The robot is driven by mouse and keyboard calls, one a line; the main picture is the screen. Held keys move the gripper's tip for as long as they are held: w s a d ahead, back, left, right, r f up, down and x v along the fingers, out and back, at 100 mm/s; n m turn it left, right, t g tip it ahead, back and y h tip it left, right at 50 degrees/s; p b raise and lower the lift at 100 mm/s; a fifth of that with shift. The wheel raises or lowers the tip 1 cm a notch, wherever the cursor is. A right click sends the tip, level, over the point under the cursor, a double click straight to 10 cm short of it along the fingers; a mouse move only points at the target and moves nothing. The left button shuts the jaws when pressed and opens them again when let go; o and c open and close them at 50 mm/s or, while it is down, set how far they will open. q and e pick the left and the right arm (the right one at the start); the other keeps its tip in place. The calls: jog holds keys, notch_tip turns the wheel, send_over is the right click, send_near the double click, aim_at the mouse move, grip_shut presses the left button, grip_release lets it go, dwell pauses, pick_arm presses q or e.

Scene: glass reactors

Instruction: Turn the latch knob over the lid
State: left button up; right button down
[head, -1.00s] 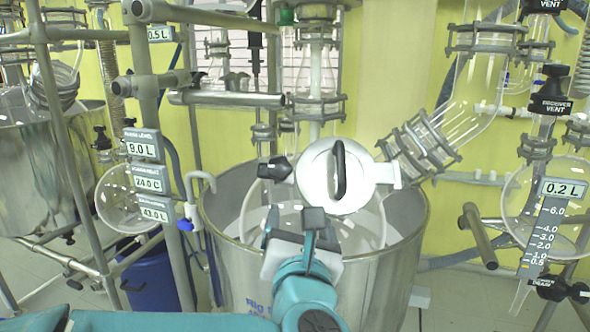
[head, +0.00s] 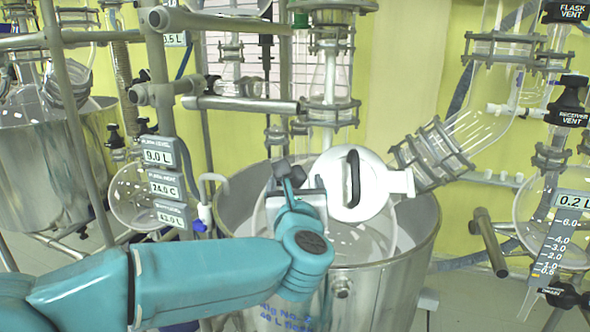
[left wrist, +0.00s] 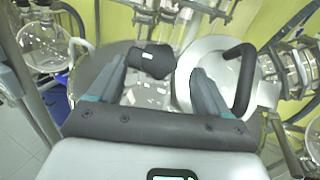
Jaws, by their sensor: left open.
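The round white lid (head: 374,186) with its black bar handle (head: 352,175) stands tilted up, facing me, over the big steel pot. In the left wrist view the lid (left wrist: 184,92) and its handle (left wrist: 240,80) are on the right. The black latch knob (left wrist: 150,62) is at the lid's left side, between the fingers of my left gripper (left wrist: 160,68). The fingers are open, with a gap on the knob's right side; contact on its left is unclear. In the head view my left gripper (head: 290,180) mostly hides the knob. My right gripper is not in view.
The lid is over the steel pot (head: 390,265). Glass flasks with metal clamps (head: 435,155) rise behind right. A horizontal pipe (head: 240,104) and a level sign post (head: 163,185) stand left of the lid. A glass receiver (head: 550,225) hangs at the right.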

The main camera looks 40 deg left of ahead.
aim_at(294, 186)
pick_arm(q)
jog(key=x, duration=0.2)
jog(key=shift+w+a+r+p, duration=0.1)
jog(key=shift+w+a+p, duration=0.15)
jog(key=shift+p, duration=0.05)
jog(key=shift+w+a, duration=0.2)
jog(key=shift+w, duration=0.2)
jog(key=shift+c, duration=0.3)
jog(key=c, duration=1)
